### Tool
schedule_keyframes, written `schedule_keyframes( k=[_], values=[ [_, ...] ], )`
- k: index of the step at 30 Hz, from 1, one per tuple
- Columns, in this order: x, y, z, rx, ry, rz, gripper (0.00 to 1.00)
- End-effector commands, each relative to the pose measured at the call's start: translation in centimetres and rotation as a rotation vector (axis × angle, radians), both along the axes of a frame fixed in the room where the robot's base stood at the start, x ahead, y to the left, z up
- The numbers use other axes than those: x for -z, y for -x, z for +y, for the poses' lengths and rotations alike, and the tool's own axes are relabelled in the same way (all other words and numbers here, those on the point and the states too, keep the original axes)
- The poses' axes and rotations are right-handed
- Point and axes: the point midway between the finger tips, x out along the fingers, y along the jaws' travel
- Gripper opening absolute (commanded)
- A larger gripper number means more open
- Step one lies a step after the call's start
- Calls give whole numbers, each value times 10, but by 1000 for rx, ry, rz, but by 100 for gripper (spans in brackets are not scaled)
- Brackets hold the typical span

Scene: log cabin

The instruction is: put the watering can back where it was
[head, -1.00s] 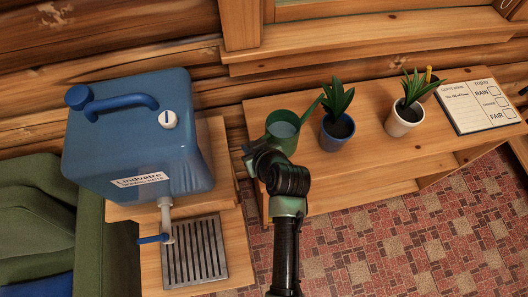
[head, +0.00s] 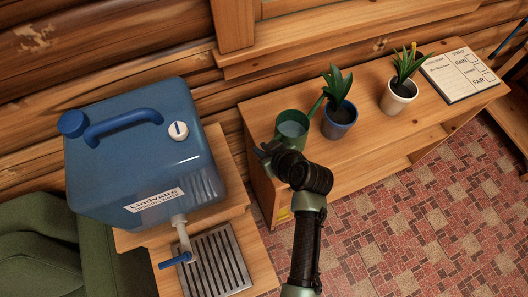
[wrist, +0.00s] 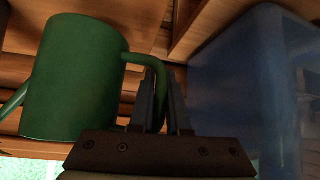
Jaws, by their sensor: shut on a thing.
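The green watering can (head: 292,128) shows in the head view at the left end of the wooden bench, upright, with a pale blue-grey surface inside it. Its spout points right, toward the blue-potted plant. My gripper (head: 266,152) is at the can's near left side in the head view, its tips partly hidden by my wrist. In the wrist view the can (wrist: 72,80) fills the left, and my gripper (wrist: 163,85) is shut on its handle (wrist: 135,58). I cannot tell whether the can's base touches the bench.
The bench (head: 375,140) also carries a plant in a blue pot (head: 339,120), one in a white pot (head: 398,97) and a notice board (head: 459,74). A large blue water tank (head: 145,150) with a tap stands left, above a drip grille (head: 216,262). A green seat is at far left.

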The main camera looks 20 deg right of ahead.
Motion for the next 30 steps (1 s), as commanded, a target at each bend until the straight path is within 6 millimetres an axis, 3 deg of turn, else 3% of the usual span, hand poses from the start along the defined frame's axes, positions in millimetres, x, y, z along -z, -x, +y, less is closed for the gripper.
schedule_keyframes(
  k=[8,20,21,26,30],
  values=[
    [34,-1,-1,1,2,-1,0],
    [40,-1,0,1,3,-3,0],
    [42,0,1,-1,0,2,16],
    [41,0,0,1,0,2,45],
    [41,0,0,1,0,2,45]
  ],
)
